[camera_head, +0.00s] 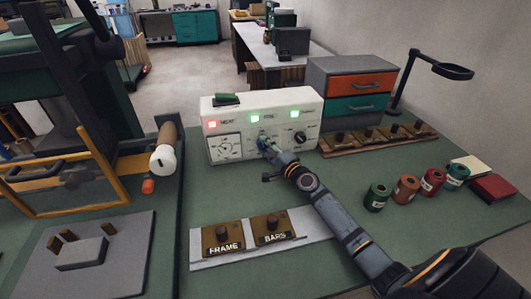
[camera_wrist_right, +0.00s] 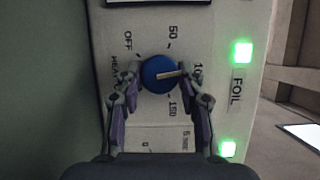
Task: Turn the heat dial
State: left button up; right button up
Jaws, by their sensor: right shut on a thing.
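The heat dial (camera_wrist_right: 160,74) is a round blue knob with a white pointer on the white control box (camera_head: 225,150). In the right wrist view its scale reads OFF, 50, a partly covered mark starting with 10, and 150. The pointer points right, close to the partly covered mark. My right gripper (camera_wrist_right: 162,84) is shut on the dial, one finger on each side. In the head view my right gripper (camera_head: 265,146) reaches the box front and mostly hides the dial. A red light (camera_head: 212,124) glows by the HEAT label. My left gripper is not in view.
A black knob (camera_head: 300,137) sits on the box to the right of my gripper. A drawer unit (camera_head: 350,64) and a wooden rack (camera_head: 380,139) stand right of the box. Colored rolls (camera_head: 405,189) stand further right. FRAME and BARS blocks (camera_head: 222,238) lie in front.

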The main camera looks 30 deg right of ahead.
dwell(0.3)
jog(key=o, duration=1.2)
jog(key=shift+d, duration=0.1)
